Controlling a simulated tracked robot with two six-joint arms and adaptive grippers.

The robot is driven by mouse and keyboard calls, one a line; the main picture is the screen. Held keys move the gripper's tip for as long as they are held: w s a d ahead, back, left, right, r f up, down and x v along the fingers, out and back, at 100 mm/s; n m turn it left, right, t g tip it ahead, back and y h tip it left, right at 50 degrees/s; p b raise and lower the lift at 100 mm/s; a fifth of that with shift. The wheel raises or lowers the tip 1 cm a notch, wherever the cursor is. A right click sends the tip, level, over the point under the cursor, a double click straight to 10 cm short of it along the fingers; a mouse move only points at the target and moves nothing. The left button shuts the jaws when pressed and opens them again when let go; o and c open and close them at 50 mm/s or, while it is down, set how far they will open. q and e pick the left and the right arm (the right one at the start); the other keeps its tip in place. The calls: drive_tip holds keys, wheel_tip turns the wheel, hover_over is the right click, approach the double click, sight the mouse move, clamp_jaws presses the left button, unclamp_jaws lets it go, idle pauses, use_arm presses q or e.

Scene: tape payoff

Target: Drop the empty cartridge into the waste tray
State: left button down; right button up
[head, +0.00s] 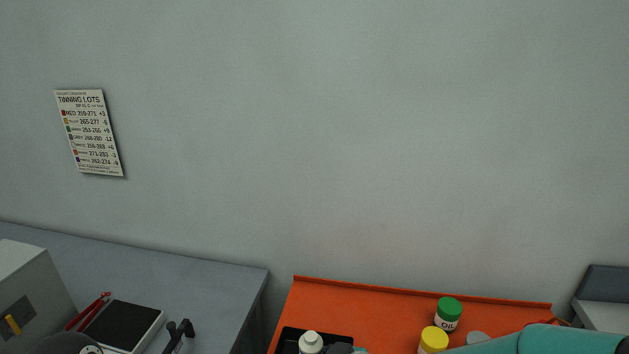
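A black open tray (291,336) sits on the orange bench at the bottom edge; it may be the waste tray, but most of it is cut off. A white-capped bottle (310,342) stands in front of it or in it; I cannot tell which. No empty cartridge can be made out. My teal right arm (555,341) comes in from the right and drops below the picture. A dark part with a teal edge (340,348) shows beside the white bottle, perhaps my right gripper; no fingertips show. My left gripper is not in view.
The orange bench (390,306) carries an oil bottle with a green cap (448,312) and a yellow-capped bottle (433,340). The grey table (190,280) holds red-handled pliers (92,310), a black-topped device (124,325) and a grey box (28,285). A chart (90,133) hangs on the wall.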

drive_tip(key=shift+d+f+b, duration=0.2)
drive_tip(key=shift+f+b, duration=1.75)
drive_tip(key=shift+f, duration=0.4)
drive_tip(key=o, duration=1.4)
drive_tip(key=shift+v, duration=5.95)
